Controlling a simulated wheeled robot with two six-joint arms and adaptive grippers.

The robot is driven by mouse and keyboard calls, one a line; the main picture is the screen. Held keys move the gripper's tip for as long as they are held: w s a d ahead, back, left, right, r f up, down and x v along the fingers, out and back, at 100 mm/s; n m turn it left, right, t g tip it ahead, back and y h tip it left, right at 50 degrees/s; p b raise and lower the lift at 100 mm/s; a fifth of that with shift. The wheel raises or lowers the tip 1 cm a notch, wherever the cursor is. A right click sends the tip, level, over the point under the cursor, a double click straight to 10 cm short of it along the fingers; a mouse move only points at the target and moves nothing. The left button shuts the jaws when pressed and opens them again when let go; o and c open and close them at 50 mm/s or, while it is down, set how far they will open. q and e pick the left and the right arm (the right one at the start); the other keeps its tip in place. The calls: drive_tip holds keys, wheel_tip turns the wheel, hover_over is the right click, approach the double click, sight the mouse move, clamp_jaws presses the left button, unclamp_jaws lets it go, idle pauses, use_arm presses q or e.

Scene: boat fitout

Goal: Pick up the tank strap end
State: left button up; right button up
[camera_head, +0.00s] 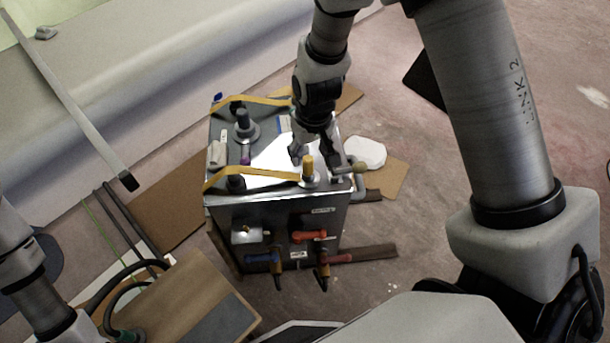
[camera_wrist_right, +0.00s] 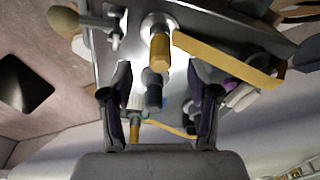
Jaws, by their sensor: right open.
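A metal tank (camera_head: 282,215) stands on the floor with two yellow straps on its top. The near strap (camera_head: 255,173) runs from the left edge to beside a yellow-capped fitting (camera_head: 308,168); the far strap (camera_head: 245,101) lies near the back edge. In the wrist view a strap (camera_wrist_right: 225,58) reaches from the yellow-capped fitting (camera_wrist_right: 160,48) to the right, and another strap (camera_wrist_right: 165,127) shows lower down. My right gripper (camera_head: 313,160) is above the tank top; in the wrist view its fingers (camera_wrist_right: 161,92) are apart with nothing held. My left arm shows, its gripper does not.
The tank top carries a grey fitting (camera_head: 244,125) and a side valve with a tan knob (camera_head: 358,167). Red (camera_head: 308,235) and blue (camera_head: 262,258) valve handles are on its front. A wooden board (camera_head: 190,300) and dark hoses lie lower left. Floor to the right is mostly clear.

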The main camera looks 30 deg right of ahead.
sight(308, 169)
drive_tip(key=f, duration=0.2)
drive_tip(key=f+b, duration=0.1)
drive_tip(key=f, duration=0.4)
drive_tip(key=shift+w+f+b, duration=0.3)
drive_tip(key=shift+w, duration=0.1)
drive_tip(key=shift+r, duration=0.1)
clamp_jaws()
